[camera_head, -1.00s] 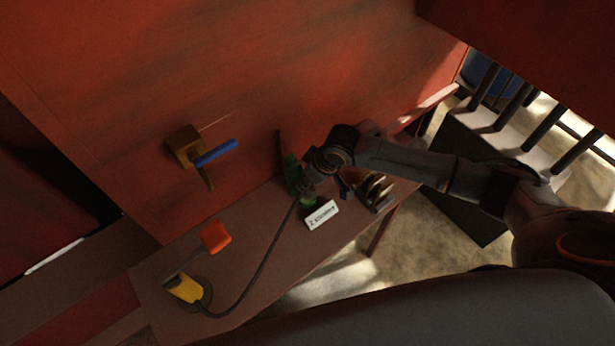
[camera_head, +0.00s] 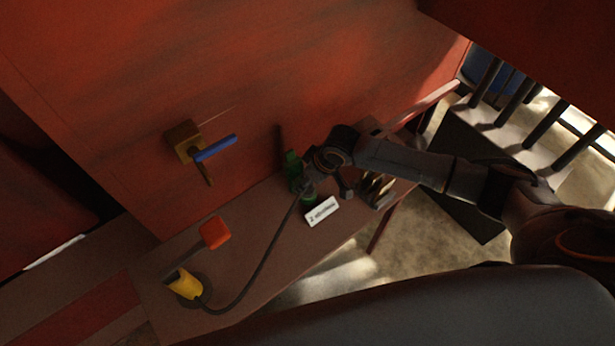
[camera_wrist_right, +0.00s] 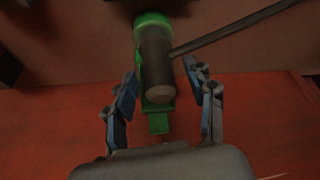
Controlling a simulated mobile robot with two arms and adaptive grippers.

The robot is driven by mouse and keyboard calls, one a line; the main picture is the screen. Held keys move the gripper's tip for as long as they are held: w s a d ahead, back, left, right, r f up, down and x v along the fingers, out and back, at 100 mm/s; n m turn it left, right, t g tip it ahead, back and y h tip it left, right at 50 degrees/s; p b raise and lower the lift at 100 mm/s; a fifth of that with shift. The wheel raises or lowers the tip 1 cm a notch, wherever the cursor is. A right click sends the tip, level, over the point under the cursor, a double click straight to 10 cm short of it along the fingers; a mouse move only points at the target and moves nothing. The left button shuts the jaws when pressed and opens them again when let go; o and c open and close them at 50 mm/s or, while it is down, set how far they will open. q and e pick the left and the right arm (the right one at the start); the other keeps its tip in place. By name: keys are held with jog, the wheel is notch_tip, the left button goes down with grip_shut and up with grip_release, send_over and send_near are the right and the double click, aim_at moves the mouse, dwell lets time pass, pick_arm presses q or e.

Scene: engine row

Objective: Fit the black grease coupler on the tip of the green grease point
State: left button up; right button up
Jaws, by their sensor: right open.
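The black grease coupler (camera_wrist_right: 155,68) is a dark cylinder in the right wrist view, with the hose leaving its side. It lines up with the green grease point (camera_wrist_right: 152,20), whose round green part shows at its far end; they appear to touch, but I cannot tell how fully it is seated. A green bracket also shows behind the coupler. My right gripper (camera_wrist_right: 163,100) is open, with one finger on each side of the coupler and visible gaps. In the head view the green part (camera_head: 292,168) shows beside my right gripper (camera_head: 306,184), which hides the coupler. My left gripper is not in view.
The hose (camera_head: 262,258) runs across the brown bench (camera_head: 235,255) to a yellow grease pump (camera_head: 186,285) with an orange handle (camera_head: 215,233). A white label (camera_head: 322,211) stands close to my gripper. A blue-handled brass valve (camera_head: 184,140) sticks out of the red wall.

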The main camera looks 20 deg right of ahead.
jog(key=v, duration=1.2)
jog(key=shift+a, duration=0.1)
